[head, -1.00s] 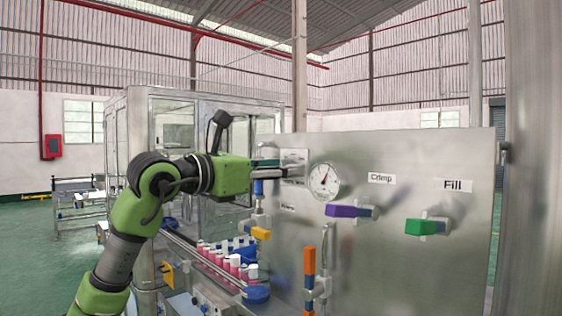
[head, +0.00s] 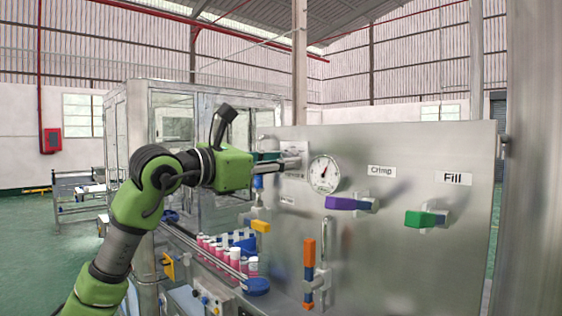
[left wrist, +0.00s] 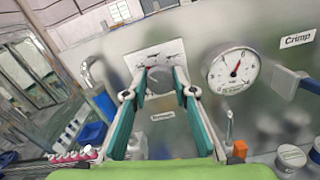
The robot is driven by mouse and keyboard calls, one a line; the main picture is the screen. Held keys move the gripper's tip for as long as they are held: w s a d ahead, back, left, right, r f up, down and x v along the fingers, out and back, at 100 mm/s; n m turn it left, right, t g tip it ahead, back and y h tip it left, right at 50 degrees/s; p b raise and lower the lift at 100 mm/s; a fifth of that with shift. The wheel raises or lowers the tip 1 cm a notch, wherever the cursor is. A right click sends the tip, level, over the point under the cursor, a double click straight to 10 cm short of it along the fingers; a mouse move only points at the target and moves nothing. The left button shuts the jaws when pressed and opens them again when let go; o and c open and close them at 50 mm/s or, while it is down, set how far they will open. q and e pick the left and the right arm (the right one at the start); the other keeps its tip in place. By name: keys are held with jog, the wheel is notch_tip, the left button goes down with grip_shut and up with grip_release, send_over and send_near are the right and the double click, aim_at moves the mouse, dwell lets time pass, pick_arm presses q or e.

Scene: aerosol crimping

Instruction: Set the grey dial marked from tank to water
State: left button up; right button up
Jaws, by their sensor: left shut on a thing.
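The grey dial (left wrist: 158,82) sits on a white marked plate (left wrist: 146,57) on the steel panel. In the left wrist view it is between the fingertips of my left gripper (left wrist: 160,74), which is shut on it. The fingers partly cover the dial and plate, and I cannot read the marks or the pointer's setting. In the head view my left gripper (head: 284,159) reaches the plate (head: 293,149) from the left, and the dial is hidden there. My right gripper is in neither view.
A round gauge (head: 323,174) is just right of the plate. Purple (head: 341,203), green (head: 420,219), orange (head: 309,253) and yellow (head: 261,226) valve handles stand out from the panel (head: 400,270). Pink bottles (head: 235,258) stand on the conveyor below my left arm.

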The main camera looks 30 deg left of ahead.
pick_arm(q)
jog(key=shift+m, duration=3.6)
jog(key=shift+d+m, duration=0.1)
jog(key=shift+m, duration=0.2)
jog(key=o, duration=1.1)
jog(key=shift+v, duration=6.05)
